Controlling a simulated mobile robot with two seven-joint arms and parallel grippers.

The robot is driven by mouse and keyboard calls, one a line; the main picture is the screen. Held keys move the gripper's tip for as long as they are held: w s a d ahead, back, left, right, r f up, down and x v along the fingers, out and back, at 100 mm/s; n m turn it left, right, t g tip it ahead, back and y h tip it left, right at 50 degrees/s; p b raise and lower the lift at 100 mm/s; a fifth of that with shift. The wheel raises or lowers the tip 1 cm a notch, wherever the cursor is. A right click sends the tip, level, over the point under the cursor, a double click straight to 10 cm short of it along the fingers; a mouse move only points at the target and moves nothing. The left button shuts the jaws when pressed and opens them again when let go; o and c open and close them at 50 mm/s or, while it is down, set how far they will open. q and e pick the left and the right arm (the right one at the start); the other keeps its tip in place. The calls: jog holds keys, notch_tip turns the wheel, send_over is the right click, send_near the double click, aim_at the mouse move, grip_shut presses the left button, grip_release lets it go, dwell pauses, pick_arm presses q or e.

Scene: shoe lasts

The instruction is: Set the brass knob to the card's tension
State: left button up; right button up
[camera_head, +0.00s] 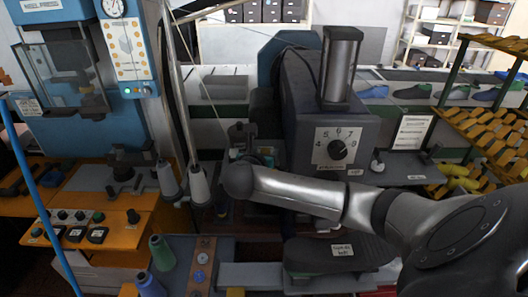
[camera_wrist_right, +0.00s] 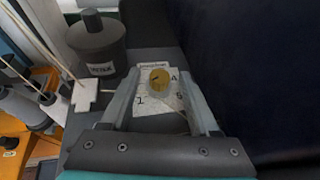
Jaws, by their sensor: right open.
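The brass knob (camera_wrist_right: 158,78) shows in the right wrist view, on a pale plate (camera_wrist_right: 150,103) marked with figures and a short dark line on the knob. My right gripper (camera_wrist_right: 162,86) is open, its two fingers on either side of the knob; I cannot tell whether they touch it. In the head view the right gripper (camera_head: 243,142) is at the left side of the dark machine, and the brass knob cannot be made out there. A white card (camera_head: 411,132) with print too small to read stands right of the machine. My left gripper is not in view.
The dark machine (camera_head: 303,120) carries a black dial (camera_head: 337,150) with numbers around it. A dark lidded pot (camera_wrist_right: 98,45) stands close to the left finger. Thread cones (camera_head: 199,184) stand left of my right arm. An orange rack (camera_head: 488,125) is at the right.

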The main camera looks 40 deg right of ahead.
jog(key=shift+c, duration=0.2)
grip_shut()
dwell(0.3)
